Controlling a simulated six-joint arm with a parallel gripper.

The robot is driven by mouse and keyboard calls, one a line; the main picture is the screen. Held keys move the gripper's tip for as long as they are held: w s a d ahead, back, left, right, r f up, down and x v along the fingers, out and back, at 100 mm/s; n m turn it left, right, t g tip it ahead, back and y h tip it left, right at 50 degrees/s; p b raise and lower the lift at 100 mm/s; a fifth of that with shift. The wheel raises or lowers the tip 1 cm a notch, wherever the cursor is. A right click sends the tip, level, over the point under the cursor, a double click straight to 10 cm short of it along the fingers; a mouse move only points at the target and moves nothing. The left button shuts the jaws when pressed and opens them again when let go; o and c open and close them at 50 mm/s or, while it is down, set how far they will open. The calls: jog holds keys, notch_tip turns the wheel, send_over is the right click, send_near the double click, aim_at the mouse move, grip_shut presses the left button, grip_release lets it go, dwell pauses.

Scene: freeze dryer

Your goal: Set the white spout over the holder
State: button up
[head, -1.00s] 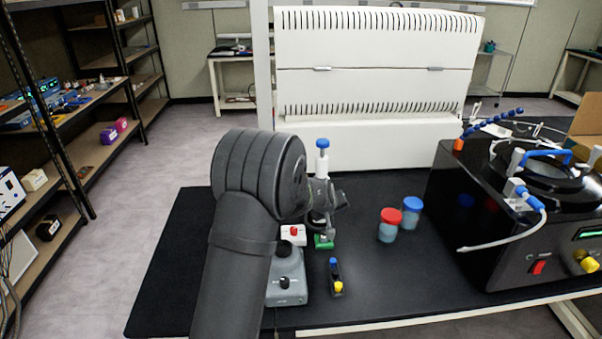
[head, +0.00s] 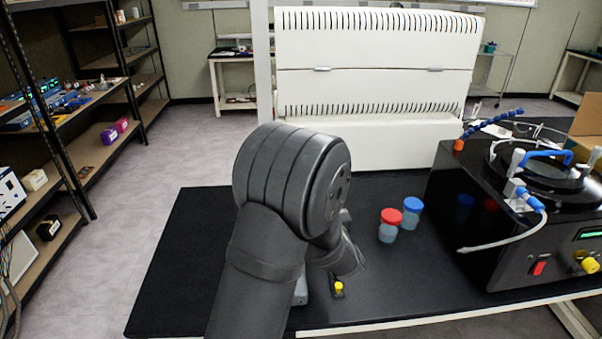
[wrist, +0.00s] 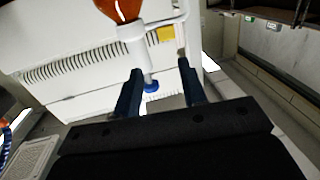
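A white spout (wrist: 132,34) shows in the wrist view, with a side arm reaching right and a blue knob (wrist: 151,86) at its lower end. An amber vessel (wrist: 121,7) adjoins it at the top edge. My gripper (wrist: 160,70) has its two dark blue fingers apart. The knob lies between them in the picture, nearer the left finger, with clear space toward the right finger. Contact cannot be told. In the head view my arm covers the spout. A small dark stand with a yellow knob (head: 339,287) shows below my wrist. I cannot tell which item is the holder.
A red-lidded jar (head: 389,226) and a blue-lidded jar (head: 412,212) stand right of my arm. The black freeze dryer (head: 500,240) fills the table's right side, its white hose reaching left. A white slotted panel (head: 375,70) stands behind. The black mat's left part (head: 190,260) is clear.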

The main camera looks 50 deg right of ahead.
jog(key=w+a+x, duration=0.1)
jog(key=x, duration=1.6)
jog(key=shift+r+t, duration=0.4)
jog(key=shift+r, duration=0.2)
jog(key=shift+s+a, duration=0.1)
jog(key=shift+c, duration=0.2)
grip_shut()
